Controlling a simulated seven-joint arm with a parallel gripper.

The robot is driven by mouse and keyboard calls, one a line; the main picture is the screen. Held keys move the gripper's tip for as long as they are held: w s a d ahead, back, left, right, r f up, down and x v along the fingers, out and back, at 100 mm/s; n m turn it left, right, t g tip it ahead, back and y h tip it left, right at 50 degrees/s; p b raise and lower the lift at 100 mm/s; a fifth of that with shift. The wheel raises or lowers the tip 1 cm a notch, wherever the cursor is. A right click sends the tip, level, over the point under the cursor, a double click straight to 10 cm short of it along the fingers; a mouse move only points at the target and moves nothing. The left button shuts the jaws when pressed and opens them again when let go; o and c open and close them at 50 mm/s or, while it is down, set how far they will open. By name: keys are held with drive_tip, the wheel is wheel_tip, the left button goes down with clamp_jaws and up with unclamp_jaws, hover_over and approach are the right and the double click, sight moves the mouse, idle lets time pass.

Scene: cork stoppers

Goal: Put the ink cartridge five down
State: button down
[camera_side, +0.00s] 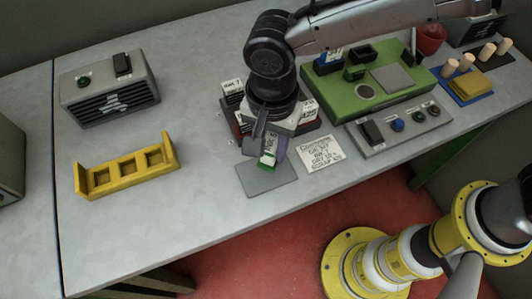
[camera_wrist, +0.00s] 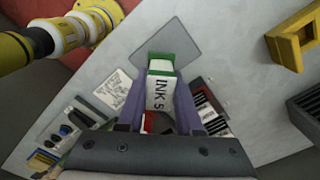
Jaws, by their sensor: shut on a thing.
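The ink cartridge five (camera_wrist: 160,92) is white and green with the label "INK 5" in the wrist view. My gripper (camera_wrist: 168,88) is shut on it, one finger on each side. In the side view the cartridge (camera_side: 268,159) shows as a small green and white piece between the fingers of my gripper (camera_side: 267,150). It is over or at a flat grey mat (camera_side: 262,183) on the table; I cannot tell whether it touches the mat. The mat also shows in the wrist view (camera_wrist: 196,50).
A handwritten note (camera_side: 320,153) lies right of the mat. A yellow three-slot holder (camera_side: 127,172) stands at left, a grey vented box (camera_side: 109,88) behind it. A green station (camera_side: 380,88) and a switch panel (camera_side: 399,128) are at right. Labelled boxes (camera_side: 232,93) stand behind my gripper.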

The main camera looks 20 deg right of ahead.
sight(266, 158)
drive_tip(key=shift+w+a+f, duration=0.2)
drive_tip(key=shift+a+f, duration=0.05)
drive_tip(key=shift+f, duration=0.1)
drive_tip(key=shift+a+f, duration=0.1)
drive_tip(key=shift+f, duration=1.55)
drive_tip(key=c, duration=0.6)
unclamp_jaws()
drive_tip(key=shift+f, duration=0.15)
wheel_tip(266, 158, up, 12)
drive_tip(key=shift+r, duration=0.2)
